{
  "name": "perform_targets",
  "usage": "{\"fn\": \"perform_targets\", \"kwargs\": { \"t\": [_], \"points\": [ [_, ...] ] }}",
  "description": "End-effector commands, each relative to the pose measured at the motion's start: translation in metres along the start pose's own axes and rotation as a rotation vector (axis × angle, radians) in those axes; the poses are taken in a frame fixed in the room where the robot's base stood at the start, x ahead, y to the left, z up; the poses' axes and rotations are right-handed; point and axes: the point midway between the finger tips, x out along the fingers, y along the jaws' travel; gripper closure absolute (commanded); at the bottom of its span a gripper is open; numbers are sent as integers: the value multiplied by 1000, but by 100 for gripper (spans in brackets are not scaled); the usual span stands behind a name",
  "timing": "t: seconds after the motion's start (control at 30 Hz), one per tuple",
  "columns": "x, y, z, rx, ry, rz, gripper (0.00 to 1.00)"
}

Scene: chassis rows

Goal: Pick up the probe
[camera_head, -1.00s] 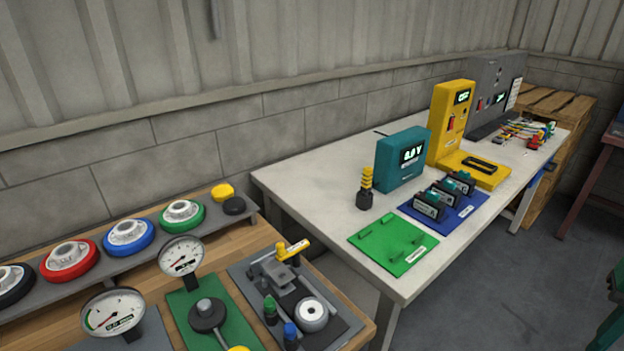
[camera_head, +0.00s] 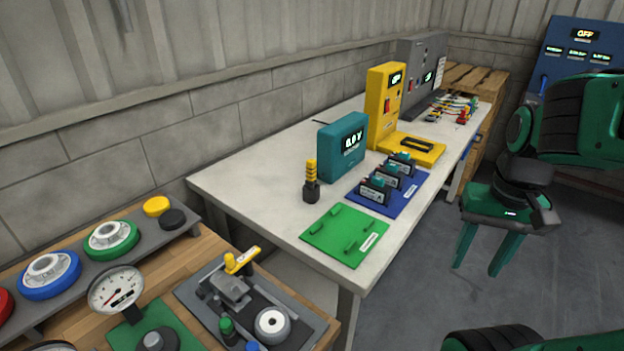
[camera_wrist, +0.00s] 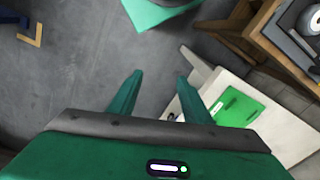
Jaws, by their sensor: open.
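The probe appears to be the upright yellow, ribbed piece (camera_head: 311,170) with a black lower part, standing on the white table beside a teal meter (camera_head: 343,148) that reads 0.0 V. I cannot tell where probe ends and any holder begins. My gripper (camera_head: 477,268) is open and empty, its green fingers pointing down over the floor beyond the table's right edge, well apart from the probe. In the wrist view my gripper (camera_wrist: 158,78) shows grey floor between its fingers; the probe is not visible there.
The white table (camera_head: 260,190) holds a green plate (camera_head: 330,232), a blue plate (camera_head: 404,200) with several dark modules, and a yellow tester (camera_head: 385,105). A wooden bench with gauges (camera_head: 116,290) stands at front left. Open floor lies right of the table.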

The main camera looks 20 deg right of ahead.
Motion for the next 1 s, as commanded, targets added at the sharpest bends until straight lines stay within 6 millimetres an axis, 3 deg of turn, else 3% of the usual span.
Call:
{"fn": "perform_targets", "kwargs": {
  "t": [0.17, 0.3, 0.53, 0.8, 1.0],
  "points": [
    [15, -47, -47, 132, 58, -59, 55],
    [33, -98, -95, 304, 97, -181, 55],
    [59, -191, -158, 647, 42, -458, 55],
    [74, -291, -213, 1137, -245, -809, 55],
    [72, -335, -245, 1472, -544, -998, 55]
  ]
}}
